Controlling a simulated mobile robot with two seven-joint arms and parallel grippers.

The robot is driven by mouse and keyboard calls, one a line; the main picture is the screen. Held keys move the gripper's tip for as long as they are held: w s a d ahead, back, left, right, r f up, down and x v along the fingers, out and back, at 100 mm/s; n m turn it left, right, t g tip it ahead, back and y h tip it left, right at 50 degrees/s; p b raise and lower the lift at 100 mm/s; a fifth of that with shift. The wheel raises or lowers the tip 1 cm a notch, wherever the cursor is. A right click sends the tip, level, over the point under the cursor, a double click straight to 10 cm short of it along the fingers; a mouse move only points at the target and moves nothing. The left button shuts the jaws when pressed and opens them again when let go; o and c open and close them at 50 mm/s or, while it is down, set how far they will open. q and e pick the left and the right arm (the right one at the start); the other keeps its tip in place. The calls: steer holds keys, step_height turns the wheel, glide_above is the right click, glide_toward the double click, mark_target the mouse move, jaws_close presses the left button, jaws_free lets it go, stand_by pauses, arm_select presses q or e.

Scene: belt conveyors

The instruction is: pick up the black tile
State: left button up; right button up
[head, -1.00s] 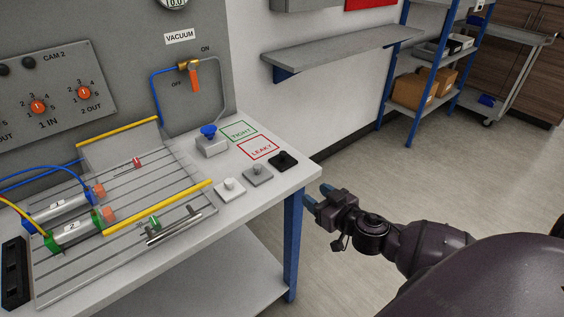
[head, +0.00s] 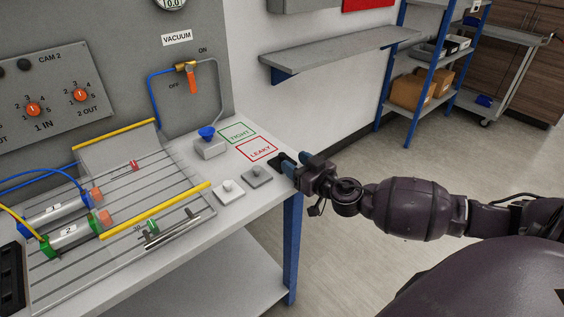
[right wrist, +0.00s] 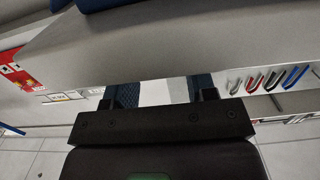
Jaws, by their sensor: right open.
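The black tile (head: 275,161) lies at the right end of a row of small knobbed tiles on the grey bench, near its right edge. In the head view it is partly hidden behind my right gripper (head: 297,161). That gripper is open, with its blue fingertips at the tile; I cannot tell whether they touch it. In the right wrist view the two fingers (right wrist: 160,93) are apart with a pale surface between them, and I cannot make out the tile there. My left gripper is not in view.
A grey tile (head: 257,177) and a white tile (head: 227,194) lie beside the black one. Behind are the red LEAKY square (head: 257,149), the green TIGHT square (head: 237,133) and a block with a blue suction cup (head: 209,146). A slotted fixture with yellow rails (head: 155,210) fills the left.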

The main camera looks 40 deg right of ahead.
mark_target(285, 156)
steer(key=shift+w+a+r, duration=0.1)
steer(key=shift+w+a, duration=0.15)
steer(key=shift+w, duration=0.75)
steer(key=shift+w+a+r, duration=0.1)
steer(key=shift+w+a, duration=0.1)
steer(key=shift+w, duration=0.75)
steer(key=shift+w+f, duration=0.15)
steer(key=shift+w, duration=0.5)
jaws_close()
